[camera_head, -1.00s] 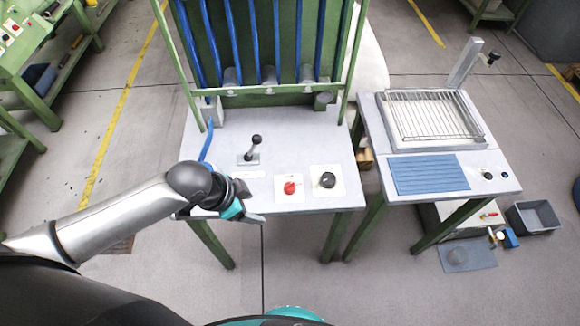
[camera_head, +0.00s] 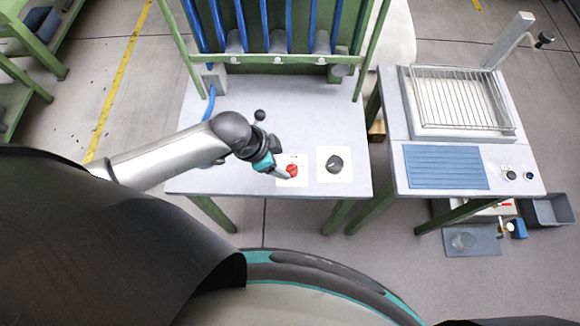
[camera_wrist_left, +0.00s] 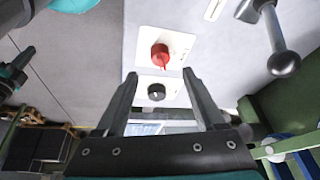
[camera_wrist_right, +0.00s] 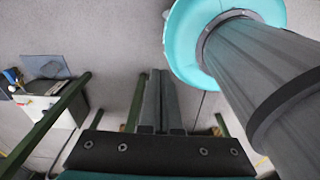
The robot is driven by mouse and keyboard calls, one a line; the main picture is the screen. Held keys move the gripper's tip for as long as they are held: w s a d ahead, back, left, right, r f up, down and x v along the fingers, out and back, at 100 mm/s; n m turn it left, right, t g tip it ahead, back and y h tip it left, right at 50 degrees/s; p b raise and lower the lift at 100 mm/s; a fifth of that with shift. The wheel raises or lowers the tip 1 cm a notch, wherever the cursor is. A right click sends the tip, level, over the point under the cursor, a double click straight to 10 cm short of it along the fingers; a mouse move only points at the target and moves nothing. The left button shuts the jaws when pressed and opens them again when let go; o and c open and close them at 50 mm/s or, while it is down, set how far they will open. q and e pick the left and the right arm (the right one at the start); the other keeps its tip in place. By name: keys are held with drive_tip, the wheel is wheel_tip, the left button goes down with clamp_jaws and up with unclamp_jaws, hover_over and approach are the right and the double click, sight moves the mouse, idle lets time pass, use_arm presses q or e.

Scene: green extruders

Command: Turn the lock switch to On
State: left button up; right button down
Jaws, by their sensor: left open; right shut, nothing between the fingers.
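A red rotary switch (camera_head: 292,171) sits on a white plate on the machine's grey worktop. A black rotary knob (camera_head: 335,164) sits on a second white plate to its right. My left gripper (camera_head: 279,175) is open beside the red switch, at its left. In the left wrist view, the red switch (camera_wrist_left: 160,56) appears just beyond the two spread fingertips (camera_wrist_left: 159,74), roughly between them, with the black knob (camera_wrist_left: 156,92) below it in the picture. I cannot tell whether the fingers touch it. My right gripper (camera_wrist_right: 160,76) is shut and empty, seen only in its wrist view.
A black-knobbed lever (camera_head: 259,116) stands behind my left wrist; it looms large in the left wrist view (camera_wrist_left: 283,60). Green uprights and blue tubes (camera_head: 240,20) rise at the worktop's back. A side table with a wire rack (camera_head: 460,100) stands to the right.

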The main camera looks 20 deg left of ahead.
sight(290, 168)
use_arm(q)
drive_tip(key=b+x, duration=0.1)
drive_tip(key=x, duration=0.4)
drive_tip(key=shift+w+d+f, duration=0.1)
drive_tip(key=shift+f, duration=0.2)
drive_tip(key=shift+w+d+f+b, duration=0.2)
drive_tip(key=shift+f+b, duration=0.15)
drive_tip(key=shift+f, duration=0.35)
use_arm(e)
drive_tip(key=shift+w+f, duration=0.6)
drive_tip(key=shift+f, duration=0.35)
use_arm(q)
drive_tip(key=shift+c, duration=0.3)
use_arm(e)
drive_tip(key=shift+s, duration=0.1)
use_arm(q)
clamp_jaws()
use_arm(e)
drive_tip(key=shift+s, duration=0.15)
